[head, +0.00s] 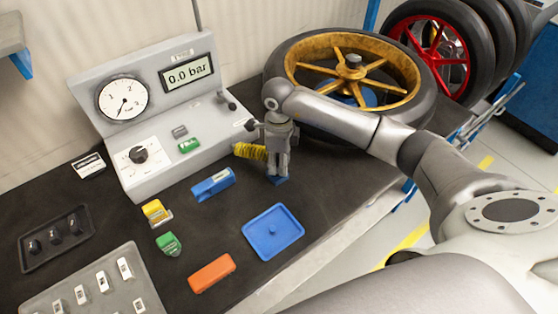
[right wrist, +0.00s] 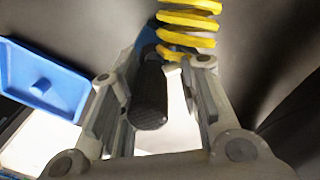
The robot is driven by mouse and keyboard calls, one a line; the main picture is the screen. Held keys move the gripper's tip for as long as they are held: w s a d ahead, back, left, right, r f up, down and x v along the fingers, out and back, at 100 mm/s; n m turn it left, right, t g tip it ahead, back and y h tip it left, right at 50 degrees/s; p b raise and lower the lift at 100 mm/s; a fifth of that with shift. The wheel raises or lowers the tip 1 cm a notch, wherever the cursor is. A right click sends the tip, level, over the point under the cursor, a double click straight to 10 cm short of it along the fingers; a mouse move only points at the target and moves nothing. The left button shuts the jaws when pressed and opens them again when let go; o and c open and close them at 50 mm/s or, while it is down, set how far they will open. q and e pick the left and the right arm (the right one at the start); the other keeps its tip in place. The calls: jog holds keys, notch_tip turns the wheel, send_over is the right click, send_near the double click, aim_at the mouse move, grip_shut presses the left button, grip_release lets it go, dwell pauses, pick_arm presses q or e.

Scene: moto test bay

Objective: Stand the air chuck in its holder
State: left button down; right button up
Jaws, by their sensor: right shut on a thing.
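The air chuck (right wrist: 150,95) shows in the right wrist view as a black cylinder with a textured end, between the fingers of my right gripper (right wrist: 160,110). A yellow coiled hose (right wrist: 188,22) runs beside its far end; it also shows in the head view (head: 250,151), left of the gripper. My right gripper (head: 278,172) points down over the bench and hides the chuck in the head view. A blue piece (head: 279,181), perhaps the holder, shows just under the fingertips. I cannot tell whether the chuck touches it or stands in it. My left gripper is not in view.
A grey gauge console (head: 160,115) reads 0.0 bar. A wheel (head: 350,70) lies right behind the gripper. A blue tray (head: 272,232), an orange block (head: 212,273) and a blue block (head: 213,184) lie on the dark bench, with bare bench between them.

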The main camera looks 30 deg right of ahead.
jog(key=shift+f+b, duration=0.75)
dwell(2.0)
jog(key=o, duration=1.2)
jog(key=shift+o, duration=0.5)
jog(key=o, duration=0.3)
jog(key=shift+r, duration=0.15)
jog(key=shift+r+p, duration=2.1)
jog(key=shift+r, duration=1.35)
jog(key=shift+s+f, duration=0.1)
jog(key=shift+f, duration=0.05)
